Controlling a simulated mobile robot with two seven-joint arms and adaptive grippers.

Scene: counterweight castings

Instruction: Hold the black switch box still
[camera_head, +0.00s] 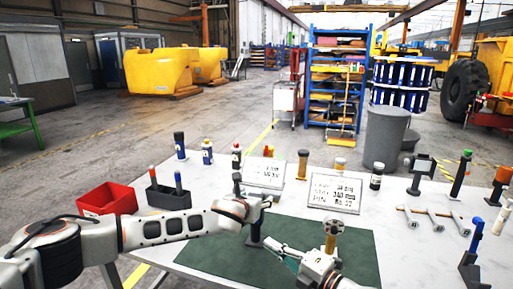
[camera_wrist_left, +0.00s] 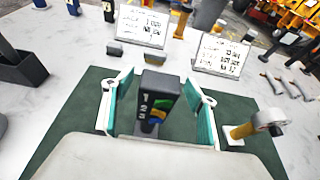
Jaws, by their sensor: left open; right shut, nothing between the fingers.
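The black switch box (camera_wrist_left: 162,88) stands upright over the green mat (camera_wrist_left: 85,115). Its face carries the marks 1, 2, 3 and green, yellow and blue parts. My left gripper (camera_wrist_left: 159,80) is open, with one teal-lined finger on each side of the box. Gaps show between the fingers and the box, so I see no grip on it. In the head view, my left wrist partly hides the box, and its dark post (camera_head: 255,232) shows. My right gripper (camera_head: 282,250) is shut and empty over the mat, right of the post and apart from it.
A yellow-handled tool with a grey head (camera_head: 331,235) stands close to my right gripper. Two white signs (camera_head: 335,192) stand behind the mat. A red bin (camera_head: 107,199) is at the left; hammers (camera_head: 433,218) and a blue stand (camera_head: 473,258) are at the right.

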